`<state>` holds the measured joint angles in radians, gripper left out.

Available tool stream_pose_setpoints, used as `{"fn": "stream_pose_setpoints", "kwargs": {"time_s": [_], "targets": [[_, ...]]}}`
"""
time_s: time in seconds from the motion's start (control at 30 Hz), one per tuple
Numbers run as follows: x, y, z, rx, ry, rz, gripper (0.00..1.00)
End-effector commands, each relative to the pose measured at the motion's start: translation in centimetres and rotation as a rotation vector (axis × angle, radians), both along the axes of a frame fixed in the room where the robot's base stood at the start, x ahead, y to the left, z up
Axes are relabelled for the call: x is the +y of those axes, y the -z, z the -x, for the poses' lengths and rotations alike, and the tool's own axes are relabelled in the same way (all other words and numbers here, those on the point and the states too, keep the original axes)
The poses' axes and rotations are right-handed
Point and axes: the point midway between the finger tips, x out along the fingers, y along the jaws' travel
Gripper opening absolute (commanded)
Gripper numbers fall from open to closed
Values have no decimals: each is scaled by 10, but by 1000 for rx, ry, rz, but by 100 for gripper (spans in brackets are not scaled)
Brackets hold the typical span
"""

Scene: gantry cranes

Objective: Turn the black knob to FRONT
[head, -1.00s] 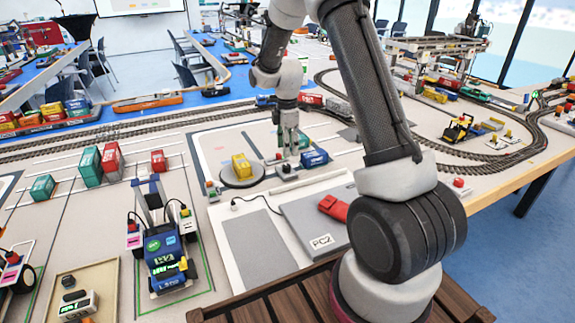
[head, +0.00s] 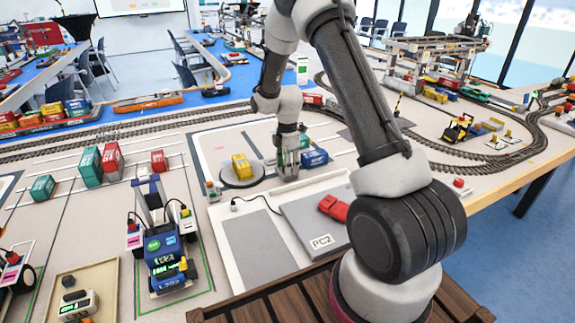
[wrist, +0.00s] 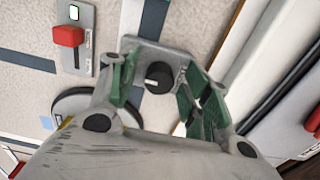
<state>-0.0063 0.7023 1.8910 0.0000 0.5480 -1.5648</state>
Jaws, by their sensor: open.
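The black knob (wrist: 158,77) sits on a small grey control box (wrist: 133,46) in the wrist view, with a white pointer line on its face. My gripper (wrist: 152,92) is open, with a green-padded finger on each side of the knob as seen from the wrist. I cannot tell whether either finger touches it. In the head view my gripper (head: 288,170) points down at the knob's place and hides the knob and most of its box. Lettering beside the knob is partly covered and unreadable.
A round grey turntable (head: 242,176) carrying a yellow block (head: 241,166) is left of my gripper. A blue container (head: 314,158) stands close on the right. The PC2 plate (head: 318,222) with a red block lies in front.

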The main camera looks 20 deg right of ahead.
Motion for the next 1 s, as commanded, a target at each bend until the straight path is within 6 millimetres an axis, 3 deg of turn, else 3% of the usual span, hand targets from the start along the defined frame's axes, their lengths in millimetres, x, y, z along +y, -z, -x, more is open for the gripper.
{"fn": "stream_pose_setpoints", "kwargs": {"time_s": [0.03,0.27,0.67,1.0], "targets": [[0,0,0,0,0,0,45],[0,0,0,0,0,0,3],[0,0,0,0,53,0,3],[0,0,1,0,297,0,3]]}}
